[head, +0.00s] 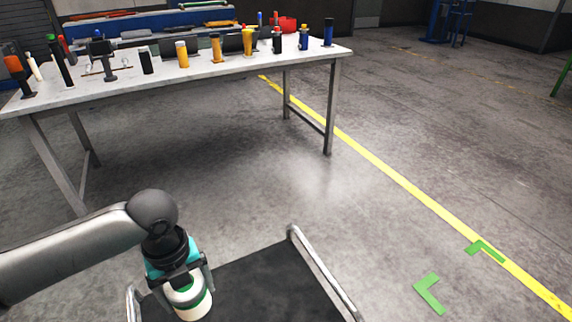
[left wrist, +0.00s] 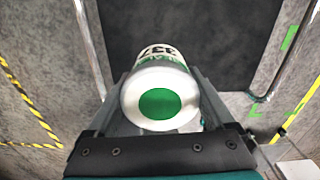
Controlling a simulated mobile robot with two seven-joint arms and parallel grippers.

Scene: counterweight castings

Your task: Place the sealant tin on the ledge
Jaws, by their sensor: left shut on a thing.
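The sealant tin (head: 193,304) is white with green bands and sits at the bottom of the head view. In the left wrist view the tin (left wrist: 158,78) shows a pale end with a green disc and dark print on its side. My left gripper (head: 186,285) is shut on the tin, with one finger on either side of it. The tin is held over or beside a dark flat platform (head: 262,284); its height above it is hard to judge. I cannot tell which surface is the ledge. My right gripper is not in view.
Metal rails (head: 322,270) edge the dark platform. A long table (head: 215,70) at the back holds several bottles, tubes and tools. Green corner marks (head: 429,294) and a yellow line (head: 400,178) lie on the open concrete floor at right.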

